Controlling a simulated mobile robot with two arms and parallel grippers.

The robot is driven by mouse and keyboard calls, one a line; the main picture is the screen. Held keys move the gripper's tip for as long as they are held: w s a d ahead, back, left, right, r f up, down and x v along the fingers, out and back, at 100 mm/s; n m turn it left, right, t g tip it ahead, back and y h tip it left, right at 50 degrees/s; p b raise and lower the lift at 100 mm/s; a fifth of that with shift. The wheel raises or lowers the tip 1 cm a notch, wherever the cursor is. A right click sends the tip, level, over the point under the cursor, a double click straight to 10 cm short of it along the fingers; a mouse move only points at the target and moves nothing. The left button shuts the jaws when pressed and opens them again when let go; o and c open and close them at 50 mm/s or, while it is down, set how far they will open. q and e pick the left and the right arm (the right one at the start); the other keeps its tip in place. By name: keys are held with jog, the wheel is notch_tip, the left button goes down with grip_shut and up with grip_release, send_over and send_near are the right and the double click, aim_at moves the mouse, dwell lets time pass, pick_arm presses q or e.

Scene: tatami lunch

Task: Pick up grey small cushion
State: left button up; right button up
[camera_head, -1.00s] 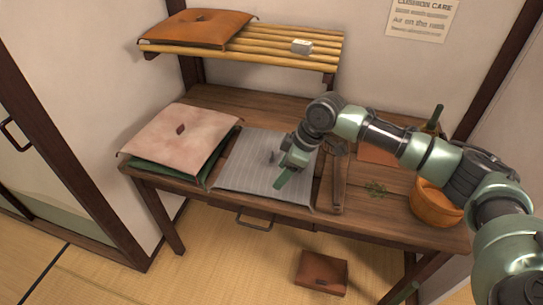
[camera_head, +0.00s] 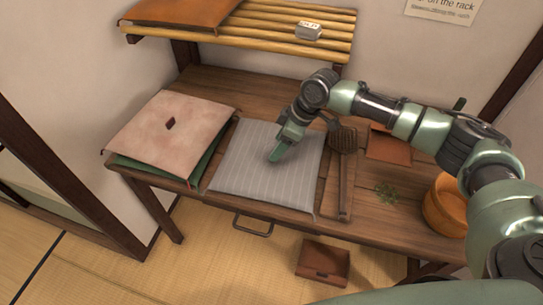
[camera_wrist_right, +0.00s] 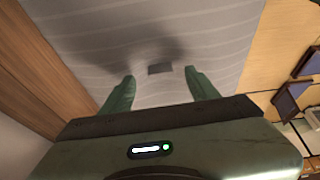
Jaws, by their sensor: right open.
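The grey small cushion (camera_head: 240,175) lies flat on the wooden table, pale-striped, between the stacked cushions and a wooden tool. My right gripper (camera_head: 274,157) is over its middle, fingers pointing down. In the right wrist view the cushion (camera_wrist_right: 215,30) fills most of the upper picture. There the open fingers of my right gripper (camera_wrist_right: 160,76) stand on either side of a small dark patch (camera_wrist_right: 160,69) on the cushion. Nothing is held. I cannot tell whether the fingertips touch the cloth. My left gripper is not in view.
A pink cushion (camera_head: 160,135) on a green one (camera_head: 150,170) lies close left. A slatted rack (camera_head: 270,35) stands behind. A brown box (camera_head: 323,262) is on the floor.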

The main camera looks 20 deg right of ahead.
jog(key=x, duration=0.3)
jog(key=shift+a+r, duration=0.1)
jog(key=shift+w+a+f, duration=0.1)
jog(key=shift+w+f, duration=0.05)
jog(key=shift+f, duration=0.3)
grip_shut()
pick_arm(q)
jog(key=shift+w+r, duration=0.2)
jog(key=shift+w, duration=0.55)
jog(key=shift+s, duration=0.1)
